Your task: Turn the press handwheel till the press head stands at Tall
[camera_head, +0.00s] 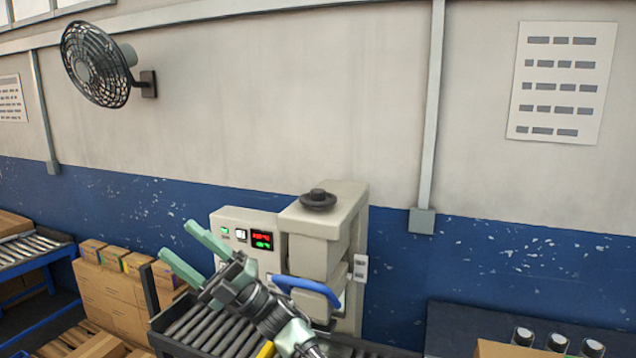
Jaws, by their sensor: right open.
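The press handwheel (318,200) is a dark disc with a raised hub, lying flat on top of the beige press (317,244) in the middle of the head view. A blue curved handle (307,287) shows on the press's lower front. A small pale plate (360,268) with dark marks is on its right side; its marks are too small to read. My right gripper (178,240) is open, with two green fingers pointing up and left, to the left of and below the handwheel, apart from it. Nothing shows between the fingers. My left gripper is out of view.
A control box (249,252) with a red and green display stands left of the press. A roller conveyor (205,333) runs below, partly hidden by my right arm. Cartons (110,290) stand at left. A dark bench with jars (557,342) is at lower right.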

